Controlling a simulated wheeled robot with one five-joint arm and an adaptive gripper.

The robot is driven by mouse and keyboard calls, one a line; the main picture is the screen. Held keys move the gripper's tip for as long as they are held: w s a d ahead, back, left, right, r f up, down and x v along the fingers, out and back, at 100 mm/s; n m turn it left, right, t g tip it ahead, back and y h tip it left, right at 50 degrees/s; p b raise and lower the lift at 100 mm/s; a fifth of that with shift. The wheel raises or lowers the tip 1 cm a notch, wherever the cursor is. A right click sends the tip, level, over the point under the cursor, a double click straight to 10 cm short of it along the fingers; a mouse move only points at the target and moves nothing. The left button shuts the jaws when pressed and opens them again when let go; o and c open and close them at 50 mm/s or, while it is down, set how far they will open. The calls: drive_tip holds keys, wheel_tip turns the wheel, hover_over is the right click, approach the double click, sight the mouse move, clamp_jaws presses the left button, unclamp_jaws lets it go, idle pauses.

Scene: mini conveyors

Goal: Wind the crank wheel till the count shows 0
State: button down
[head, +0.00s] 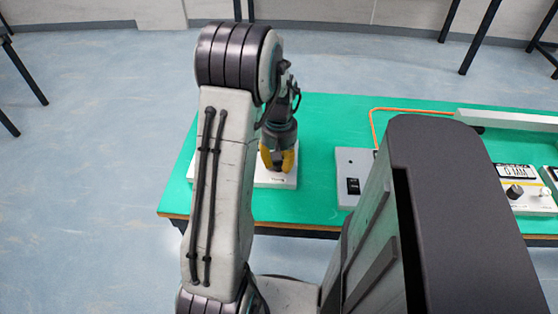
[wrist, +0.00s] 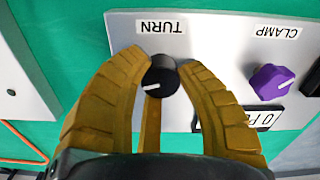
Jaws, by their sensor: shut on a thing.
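My gripper (head: 278,163) is low over a white panel (head: 262,178) near the left end of the green table in the head view. In the wrist view my gripper (wrist: 162,66) has its yellow fingers closed on a small black knob (wrist: 163,77) with a white pointer line, under an upside-down TURN label (wrist: 161,27). I see no larger wheel or crank handle. A purple CLAMP knob (wrist: 270,82) sits to the right on the same panel. A display window (wrist: 265,120) is partly hidden by the right finger; a 0 and part of a letter show.
The green table (head: 318,125) also bears a grey box with a black switch (head: 353,186) and, at right, a white panel (head: 530,203) with a meter and knobs. A long pale bar (head: 510,119) lies behind. My own body hides the middle.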

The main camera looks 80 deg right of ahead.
sight(280, 163)
drive_tip(key=shift+a+f+n, duration=0.2)
drive_tip(key=shift+a+n, duration=0.1)
drive_tip(key=shift+a, duration=0.1)
drive_tip(key=c, duration=0.8)
unclamp_jaws()
drive_tip(key=shift+s+r, duration=0.1)
drive_tip(key=shift+c, duration=0.2)
drive_tip(key=shift+d, duration=0.1)
drive_tip(key=shift+r, duration=0.15)
drive_tip(key=shift+d+r, duration=0.1)
drive_tip(key=shift+r, duration=0.1)
wheel_tip(280, 163, up, 11)
drive_tip(key=shift+r, duration=0.2)
drive_tip(key=shift+o, duration=0.2)
